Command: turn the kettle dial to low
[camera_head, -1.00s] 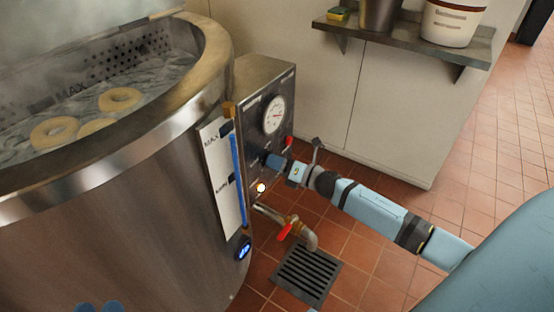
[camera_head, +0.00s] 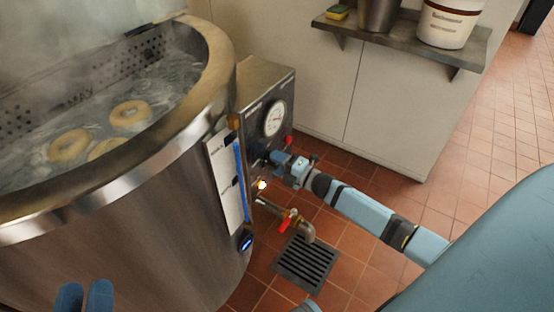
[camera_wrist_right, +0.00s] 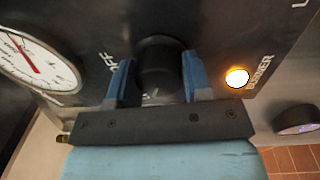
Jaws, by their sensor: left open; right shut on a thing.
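The kettle (camera_head: 130,240) is a large round steel vessel with a control box (camera_head: 262,85) on its right side. The black dial (camera_wrist_right: 162,62) is a round knob on the box's dark panel, seen close up in the right wrist view. My right gripper (camera_wrist_right: 158,82) is shut on it, one blue finger on each side. An "OFF" label shows left of the knob; other marks below it are partly hidden by the gripper. In the head view my right gripper (camera_head: 277,160) is at the panel and hides the dial. My left gripper (camera_head: 85,297) is open at the bottom left, apart from the dial.
A gauge (camera_head: 274,118) sits above the dial, and a lit burner lamp (camera_wrist_right: 237,78) beside it. A red-handled drain valve (camera_head: 285,222) sticks out below, over a floor grate (camera_head: 306,264). Bagels (camera_head: 70,145) float in steaming water. A shelf (camera_head: 400,42) holds containers.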

